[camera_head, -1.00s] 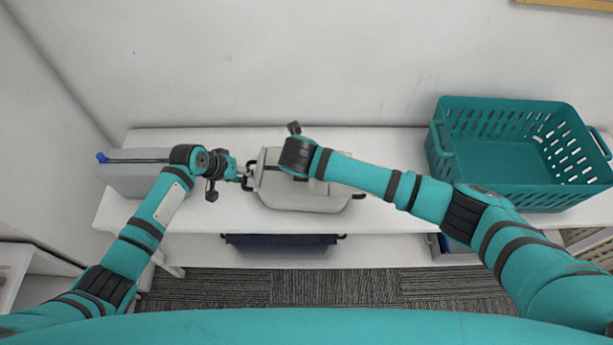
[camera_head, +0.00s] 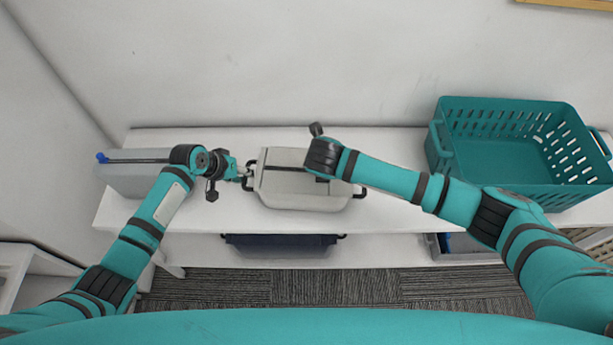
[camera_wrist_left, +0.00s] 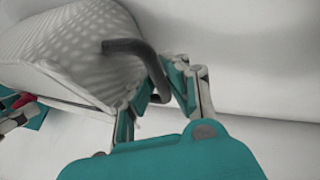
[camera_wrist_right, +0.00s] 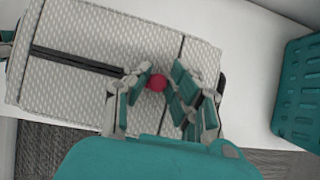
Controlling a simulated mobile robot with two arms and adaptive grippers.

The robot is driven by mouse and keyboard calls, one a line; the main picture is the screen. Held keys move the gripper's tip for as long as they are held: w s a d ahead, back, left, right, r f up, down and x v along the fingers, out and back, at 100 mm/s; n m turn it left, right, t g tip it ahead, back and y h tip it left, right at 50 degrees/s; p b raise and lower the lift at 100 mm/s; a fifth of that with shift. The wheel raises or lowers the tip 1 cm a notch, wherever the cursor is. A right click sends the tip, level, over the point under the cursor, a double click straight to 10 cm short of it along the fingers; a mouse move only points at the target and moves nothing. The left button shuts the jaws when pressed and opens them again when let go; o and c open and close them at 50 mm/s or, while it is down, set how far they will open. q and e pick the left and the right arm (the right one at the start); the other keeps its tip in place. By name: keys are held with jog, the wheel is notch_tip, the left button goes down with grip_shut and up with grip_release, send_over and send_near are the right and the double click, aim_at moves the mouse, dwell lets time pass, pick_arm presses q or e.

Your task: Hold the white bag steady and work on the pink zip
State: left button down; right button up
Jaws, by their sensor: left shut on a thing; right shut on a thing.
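The white bag (camera_head: 296,196) lies on the white shelf, with a dark zip line (camera_head: 283,169) along its top. My left gripper (camera_head: 245,176) is at the bag's left end, shut on the dark loop handle (camera_wrist_left: 127,46) there. In the right wrist view, my right gripper (camera_wrist_right: 160,88) is shut on the round pink zip pull (camera_wrist_right: 157,82), towards the bag's right end. A dark band (camera_wrist_right: 75,60) runs along the top to the left of the pull. In the head view my right wrist hides the pull.
A teal slotted basket (camera_head: 485,160) stands on the shelf to the right. A grey case with a blue end (camera_head: 130,180) stands at the left, close behind my left arm. A dark item (camera_head: 280,245) sits below the shelf. The wall is close behind.

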jog(key=shift+d, duration=0.15)
jog(key=shift+s+d, duration=0.15)
jog(key=shift+d, duration=2.75)
jog(key=o, duration=0.6)
jog(key=shift+d, duration=0.1)
jog(key=shift+v, duration=3.05)
